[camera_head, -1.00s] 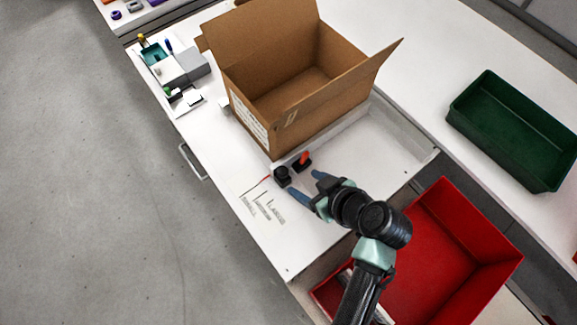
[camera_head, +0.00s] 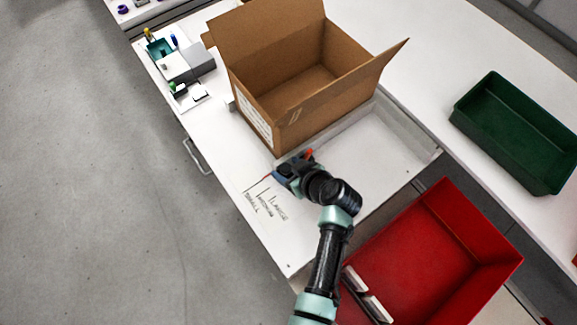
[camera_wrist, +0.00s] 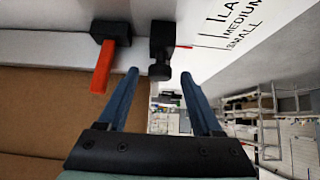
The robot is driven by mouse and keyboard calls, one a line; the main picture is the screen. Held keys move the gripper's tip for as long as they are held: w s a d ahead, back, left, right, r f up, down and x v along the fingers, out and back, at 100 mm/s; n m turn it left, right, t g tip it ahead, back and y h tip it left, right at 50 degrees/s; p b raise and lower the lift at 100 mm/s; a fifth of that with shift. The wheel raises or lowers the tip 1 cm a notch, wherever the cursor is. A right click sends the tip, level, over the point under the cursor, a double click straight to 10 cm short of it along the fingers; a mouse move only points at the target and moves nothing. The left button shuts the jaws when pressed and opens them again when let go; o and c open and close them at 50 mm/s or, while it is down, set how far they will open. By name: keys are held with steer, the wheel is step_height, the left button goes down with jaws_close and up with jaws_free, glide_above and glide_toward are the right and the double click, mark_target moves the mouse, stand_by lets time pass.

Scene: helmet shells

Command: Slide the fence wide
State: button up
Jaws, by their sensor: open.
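The fence (camera_wrist: 45,48) shows in the wrist view as a pale bar along the brown box, carrying a black clamp with a red lever (camera_wrist: 102,65) and a black knob (camera_wrist: 160,42). The red lever also shows in the head view (camera_head: 309,154). A thin red pointer (camera_wrist: 184,46) sticks out beside the knob towards the size marks LARGE, MEDIUM and SMALL (camera_wrist: 238,25). My gripper (camera_wrist: 160,78) is open, its blue fingers on either side of the knob's lower end; contact cannot be told. In the head view my gripper (camera_head: 283,172) hides the knob.
An open cardboard box (camera_head: 300,100) stands against the fence on the white table. A red bin (camera_head: 440,260) is at the lower right and a green bin (camera_head: 515,135) at the right. Small items (camera_head: 180,65) lie at the back left.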

jaws_close()
stand_by(1.4)
